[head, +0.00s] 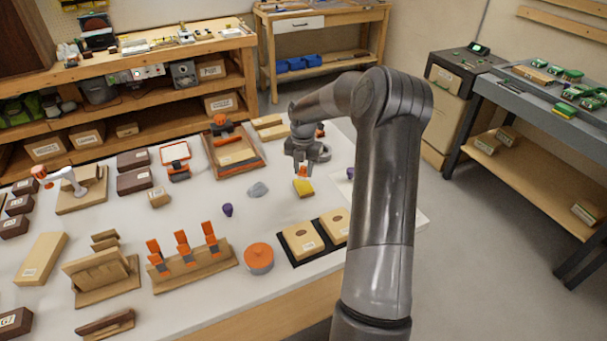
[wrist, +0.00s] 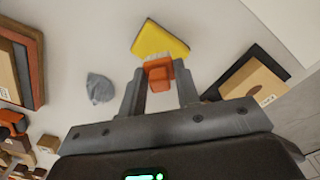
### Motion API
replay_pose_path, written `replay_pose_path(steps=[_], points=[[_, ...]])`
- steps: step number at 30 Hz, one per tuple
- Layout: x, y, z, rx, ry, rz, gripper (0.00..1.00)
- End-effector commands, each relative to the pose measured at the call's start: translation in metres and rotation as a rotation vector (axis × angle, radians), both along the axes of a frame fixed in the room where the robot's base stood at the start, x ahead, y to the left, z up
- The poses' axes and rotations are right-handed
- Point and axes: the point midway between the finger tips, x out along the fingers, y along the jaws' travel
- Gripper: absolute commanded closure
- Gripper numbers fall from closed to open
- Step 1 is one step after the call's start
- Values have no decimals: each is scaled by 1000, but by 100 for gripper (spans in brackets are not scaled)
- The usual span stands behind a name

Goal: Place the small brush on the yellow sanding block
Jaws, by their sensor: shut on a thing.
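The yellow sanding block (head: 303,188) lies on the white bench top. It also shows in the wrist view (wrist: 160,40), just beyond my fingertips. The small brush (wrist: 159,74) has an orange body and sits between my two fingers; a bit of its orange shows in the head view (head: 302,172). My gripper (head: 304,160) points down, shut on the brush, above the block. In the head view the brush overlaps the block's far edge. I cannot tell whether the brush touches the block. The fingers hide part of the brush.
A grey crumpled piece (head: 258,189) and a purple item (head: 227,210) lie left of the block. A black tray (head: 290,252) with tan blocks is in front. An orange round container (head: 259,258) stands nearby. A wooden tray (head: 256,167) lies behind left. Bare bench surrounds the block.

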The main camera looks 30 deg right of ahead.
Motion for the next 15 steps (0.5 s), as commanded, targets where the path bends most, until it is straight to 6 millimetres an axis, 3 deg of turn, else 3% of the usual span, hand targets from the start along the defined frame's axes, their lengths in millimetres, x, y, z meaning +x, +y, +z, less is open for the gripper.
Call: replay_pose_path(steps=[4,15], points=[[0,0,-22,1,2,0,92],[0,0,-27,1,1,-1,92]])
